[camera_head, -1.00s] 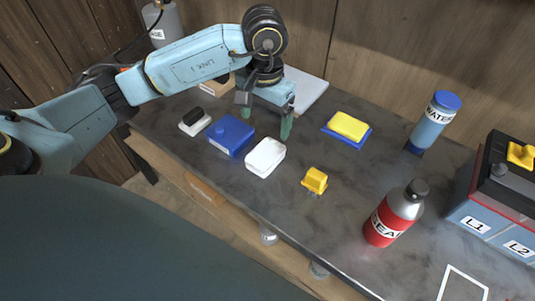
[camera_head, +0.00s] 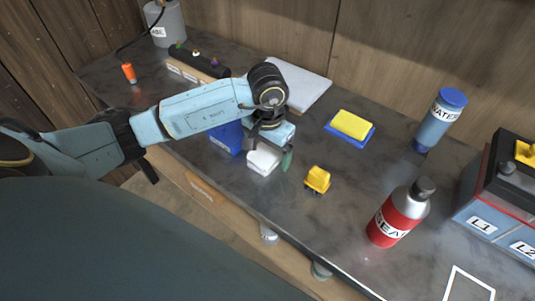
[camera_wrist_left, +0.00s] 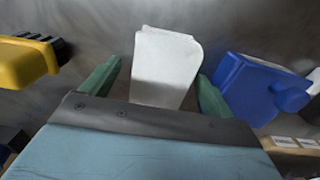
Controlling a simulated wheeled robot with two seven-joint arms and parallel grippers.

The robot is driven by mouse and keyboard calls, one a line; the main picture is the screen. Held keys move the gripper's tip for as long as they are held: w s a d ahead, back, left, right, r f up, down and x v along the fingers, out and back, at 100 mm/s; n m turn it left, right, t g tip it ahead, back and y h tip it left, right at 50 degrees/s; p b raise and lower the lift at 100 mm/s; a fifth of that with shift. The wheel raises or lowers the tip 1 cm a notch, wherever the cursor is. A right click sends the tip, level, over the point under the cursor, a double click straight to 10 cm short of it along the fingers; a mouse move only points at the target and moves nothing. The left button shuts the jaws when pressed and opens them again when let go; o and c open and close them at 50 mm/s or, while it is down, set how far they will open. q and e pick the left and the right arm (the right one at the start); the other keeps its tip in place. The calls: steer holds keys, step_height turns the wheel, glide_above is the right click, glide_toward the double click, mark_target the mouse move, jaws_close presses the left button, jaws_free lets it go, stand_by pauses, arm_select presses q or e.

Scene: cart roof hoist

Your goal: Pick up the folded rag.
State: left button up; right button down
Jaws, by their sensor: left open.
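The folded rag (camera_head: 262,161) is a small white block-like bundle on the grey worktop, partly hidden by my left gripper in the head view. In the left wrist view the rag (camera_wrist_left: 166,62) lies between and ahead of the two green fingers. My left gripper (camera_head: 269,153) is open and low over the rag, one finger on each side of it. In the wrist view the left gripper (camera_wrist_left: 158,86) shows a gap between its fingers and the rag's upper part. I cannot tell whether either finger touches it. My right gripper is not in view.
A blue box (camera_head: 227,138) stands close to the left of the rag. A small yellow object (camera_head: 317,179) sits to its right. A yellow sponge (camera_head: 351,124) on a blue base, a red bottle (camera_head: 397,216) and a water bottle (camera_head: 438,120) stand further right. The worktop's front edge is near.

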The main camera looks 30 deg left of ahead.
arm_select(q)
steer(key=c, duration=1.1)
